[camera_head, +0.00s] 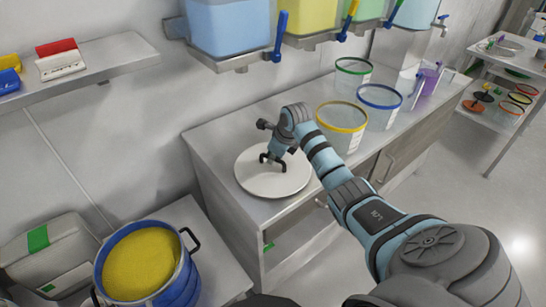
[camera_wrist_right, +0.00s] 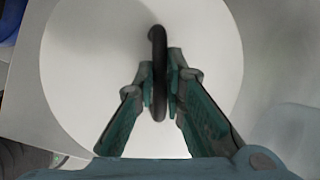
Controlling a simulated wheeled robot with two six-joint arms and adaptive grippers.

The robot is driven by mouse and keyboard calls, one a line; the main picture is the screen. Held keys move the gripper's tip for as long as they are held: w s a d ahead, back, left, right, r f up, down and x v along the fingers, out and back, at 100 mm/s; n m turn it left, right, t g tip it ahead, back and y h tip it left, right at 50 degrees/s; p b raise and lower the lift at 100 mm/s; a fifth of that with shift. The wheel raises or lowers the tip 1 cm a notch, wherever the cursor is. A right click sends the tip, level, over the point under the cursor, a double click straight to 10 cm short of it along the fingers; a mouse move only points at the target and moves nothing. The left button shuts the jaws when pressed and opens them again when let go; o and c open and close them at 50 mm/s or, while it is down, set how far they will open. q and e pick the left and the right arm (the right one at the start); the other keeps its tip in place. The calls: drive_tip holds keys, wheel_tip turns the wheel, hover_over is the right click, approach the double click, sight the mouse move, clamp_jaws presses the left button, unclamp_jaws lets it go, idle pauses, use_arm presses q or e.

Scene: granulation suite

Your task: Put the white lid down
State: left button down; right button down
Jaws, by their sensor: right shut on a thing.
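The white lid (camera_head: 268,187) is a round flat disc with a dark loop handle at its middle. It is at the left end of the grey counter (camera_head: 225,130), near the front edge. I cannot tell whether it touches the counter top. My right gripper (camera_head: 273,158) comes down from above and is shut on the handle. In the right wrist view the lid (camera_wrist_right: 95,60) fills most of the picture, with the handle (camera_wrist_right: 157,38) between the two fingers of the gripper (camera_wrist_right: 160,85). My left gripper is not in view.
Clear tubs with a yellow rim (camera_head: 342,117), a blue rim (camera_head: 380,97) and a green rim (camera_head: 353,66) stand right of the lid. Hoppers with coloured valve handles hang above. A blue drum of yellow powder (camera_head: 140,265) stands at lower left. A shelf cart (camera_head: 510,75) is far right.

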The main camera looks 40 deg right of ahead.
drive_tip(key=shift+f, duration=0.1)
drive_tip(key=c, duration=1.7)
unclamp_jaws()
drive_tip(key=shift+o, duration=0.2)
drive_tip(key=shift+r, duration=0.35)
drive_tip(key=p+v, duration=0.1)
drive_tip(key=v, duration=1)
drive_tip(key=shift+s+r+p, duration=0.25)
drive_tip(key=shift+r+p, duration=0.05)
drive_tip(key=shift+p, duration=0.1)
